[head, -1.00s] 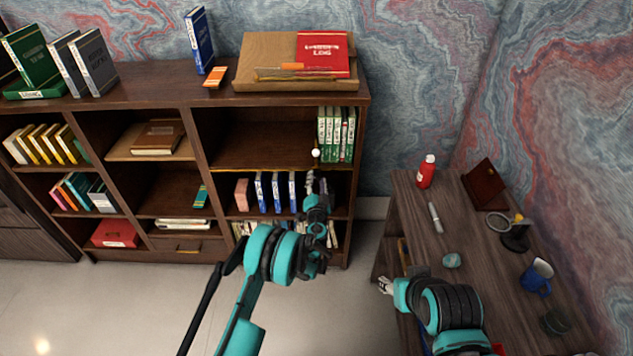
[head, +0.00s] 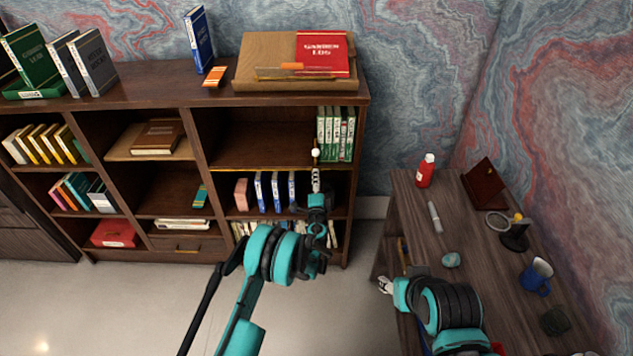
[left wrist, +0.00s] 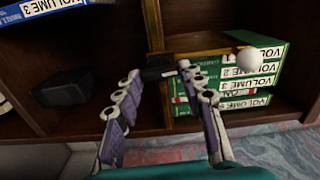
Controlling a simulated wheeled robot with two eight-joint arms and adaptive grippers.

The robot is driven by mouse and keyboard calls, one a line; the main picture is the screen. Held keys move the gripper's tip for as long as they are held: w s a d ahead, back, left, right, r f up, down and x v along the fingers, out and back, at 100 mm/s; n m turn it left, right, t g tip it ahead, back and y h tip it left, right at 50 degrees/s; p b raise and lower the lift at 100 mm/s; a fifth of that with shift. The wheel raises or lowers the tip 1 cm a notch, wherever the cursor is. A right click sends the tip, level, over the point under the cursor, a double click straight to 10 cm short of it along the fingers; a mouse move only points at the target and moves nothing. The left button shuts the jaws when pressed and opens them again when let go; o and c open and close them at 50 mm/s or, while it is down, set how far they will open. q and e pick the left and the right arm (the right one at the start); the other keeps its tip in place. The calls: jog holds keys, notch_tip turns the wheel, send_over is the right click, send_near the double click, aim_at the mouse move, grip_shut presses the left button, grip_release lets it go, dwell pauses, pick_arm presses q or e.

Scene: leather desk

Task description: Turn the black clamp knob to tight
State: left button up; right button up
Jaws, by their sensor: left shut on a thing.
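The black clamp knob (left wrist: 159,69) shows in the left wrist view, between the fingertips of my left gripper (left wrist: 158,74). The gripper is shut on it. A brass-coloured bar (left wrist: 200,42) and a white ball (left wrist: 247,57) are just beyond the knob. In the head view my left gripper (head: 316,174) is at the bookcase's right column, just below the white ball (head: 315,152); the knob is too small or hidden there. I see no tightness mark. My right gripper (head: 385,286) is beside the desk's left edge, and its jaw opening is unclear.
Green volumes (head: 336,134) stand right beside the ball, on the shelf above my left gripper. Blue books (head: 276,190) are to its left. The desk (head: 461,218) at right holds a red bottle (head: 425,171), a magnifier stand (head: 515,237) and a blue mug (head: 537,276).

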pick_arm(q)
jog(key=shift+m, duration=0.3)
dwell(0.4)
jog(key=o, duration=1.2)
jog(key=shift+c, duration=0.2)
jog(key=shift+s, duration=0.15)
jog(key=s, duration=0.7)
jog(key=shift+s, duration=0.15)
